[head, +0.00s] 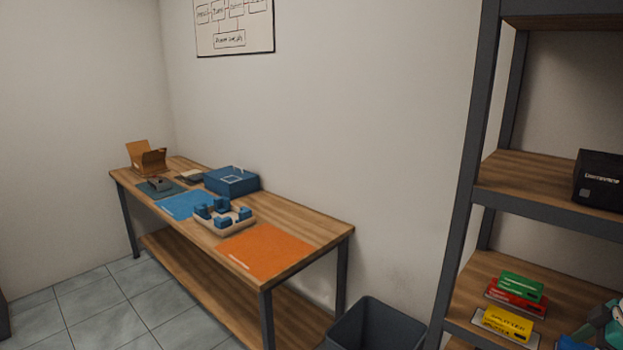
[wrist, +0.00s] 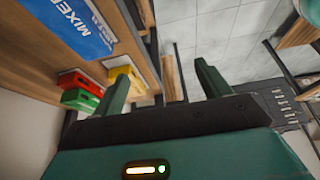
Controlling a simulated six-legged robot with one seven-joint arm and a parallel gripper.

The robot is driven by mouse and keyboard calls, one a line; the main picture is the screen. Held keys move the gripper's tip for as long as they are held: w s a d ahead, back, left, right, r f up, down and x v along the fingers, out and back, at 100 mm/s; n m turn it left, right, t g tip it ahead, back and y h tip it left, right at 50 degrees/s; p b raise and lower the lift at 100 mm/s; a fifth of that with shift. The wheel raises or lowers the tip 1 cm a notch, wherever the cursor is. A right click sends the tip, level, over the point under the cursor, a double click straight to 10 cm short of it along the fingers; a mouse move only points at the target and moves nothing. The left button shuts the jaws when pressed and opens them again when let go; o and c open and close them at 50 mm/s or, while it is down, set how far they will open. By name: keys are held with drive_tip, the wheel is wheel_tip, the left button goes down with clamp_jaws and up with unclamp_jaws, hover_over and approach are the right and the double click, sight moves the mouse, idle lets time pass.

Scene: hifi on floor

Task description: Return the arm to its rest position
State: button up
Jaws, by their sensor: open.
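My gripper (wrist: 162,68) shows in the wrist view with its two green fingers spread apart and nothing between them. The view is tilted, and the fingers are close to a wooden shelf board (wrist: 150,25). Small yellow (wrist: 126,80), green (wrist: 80,98) and red (wrist: 82,79) boxes appear beyond and beside the left finger.
A shelf rack (head: 470,180) stands at right, with a black box (head: 598,180) and the yellow box (head: 508,324). A blue box labelled MIXER (wrist: 75,28) is close in the wrist view. A dark bin (head: 375,328) stands between rack and workbench (head: 310,225). Tiled floor (head: 95,305) is clear at left.

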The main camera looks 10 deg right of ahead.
drive_tip(key=a+r+m+t, duration=0.2)
drive_tip(key=a+r, duration=0.6)
drive_tip(key=a, duration=0.4)
drive_tip(key=a+r+m+t, duration=0.1)
drive_tip(key=a+r+m, duration=0.1)
drive_tip(key=a+r, duration=0.7)
drive_tip(key=s+a+f+m+h, duration=0.1)
drive_tip(key=a+f, duration=0.2)
drive_tip(key=a, duration=0.4)
drive_tip(key=s+a+f+m+h, duration=0.1)
drive_tip(key=s+a+f, duration=0.1)
drive_tip(key=a+f, duration=0.2)
drive_tip(key=s+a+f+m+g+h, duration=0.1)
drive_tip(key=a+f+m, duration=0.1)
drive_tip(key=a, duration=0.8)
drive_tip(key=shift+s+a+f, duration=0.15)
drive_tip(key=shift+s+f, duration=0.25)
drive_tip(key=shift+f, duration=0.45)
